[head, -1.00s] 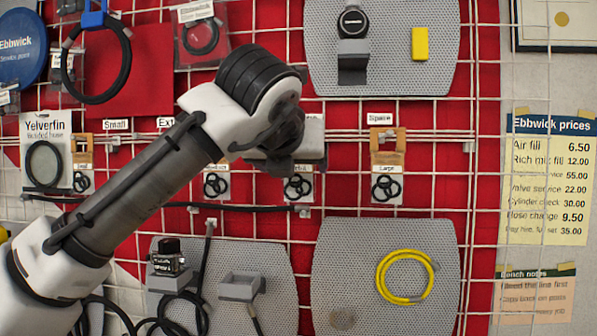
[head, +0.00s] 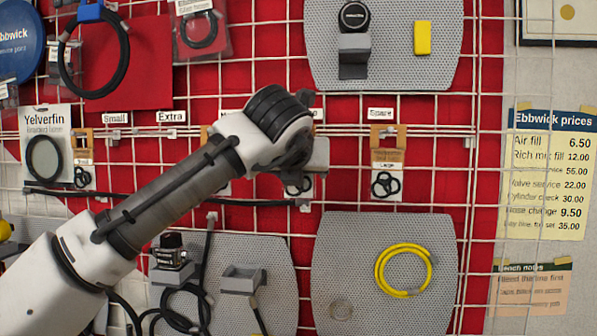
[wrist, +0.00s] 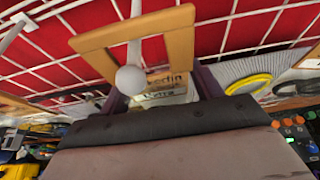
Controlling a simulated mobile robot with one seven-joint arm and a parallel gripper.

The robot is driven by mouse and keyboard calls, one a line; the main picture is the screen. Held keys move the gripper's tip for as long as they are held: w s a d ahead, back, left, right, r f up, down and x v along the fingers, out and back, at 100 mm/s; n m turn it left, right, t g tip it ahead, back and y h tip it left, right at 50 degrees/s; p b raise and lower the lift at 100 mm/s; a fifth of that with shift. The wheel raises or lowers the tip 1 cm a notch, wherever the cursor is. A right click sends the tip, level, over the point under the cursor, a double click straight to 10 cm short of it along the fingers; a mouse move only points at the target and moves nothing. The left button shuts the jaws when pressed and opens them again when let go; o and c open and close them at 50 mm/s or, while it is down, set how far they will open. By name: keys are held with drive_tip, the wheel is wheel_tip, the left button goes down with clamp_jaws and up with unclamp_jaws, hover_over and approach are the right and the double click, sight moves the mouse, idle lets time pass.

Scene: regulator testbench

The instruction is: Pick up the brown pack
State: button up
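Several packs with brown headers and black rings hang on the wire grid. In the head view only the lower part of a pack, with black rings (head: 299,187), shows below my gripper (head: 316,160). In the wrist view my gripper (wrist: 162,92) has its dark fingers apart, one on each side of the pack. I cannot tell if they touch it.
Other brown-headed packs hang under the "Spare" label (head: 387,160) and at the left (head: 83,150). A black cable (head: 250,202) runs below the packs. A yellow hose coil (head: 403,270) hangs on a grey panel (head: 340,240). The grid pegs stick out.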

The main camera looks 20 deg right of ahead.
drive_tip(key=c, duration=0.7)
drive_tip(key=shift+o, duration=0.2)
drive_tip(key=shift+r, duration=0.1)
drive_tip(key=shift+s+a+r+b, duration=0.1)
drive_tip(key=shift+r+b, duration=0.1)
drive_tip(key=shift+r, duration=0.15)
drive_tip(key=shift+s+r+b, duration=0.1)
drive_tip(key=shift+r+b, duration=0.05)
drive_tip(key=shift+r, duration=0.15)
drive_tip(key=s+a+b, duration=0.2)
drive_tip(key=s+a, duration=0.1)
drive_tip(key=s, duration=0.5)
drive_tip(key=s+a+b, duration=0.2)
drive_tip(key=s+a, duration=0.1)
drive_tip(key=s, duration=0.5)
drive_tip(key=shift+s+a, duration=0.15)
drive_tip(key=shift+a, duration=0.25)
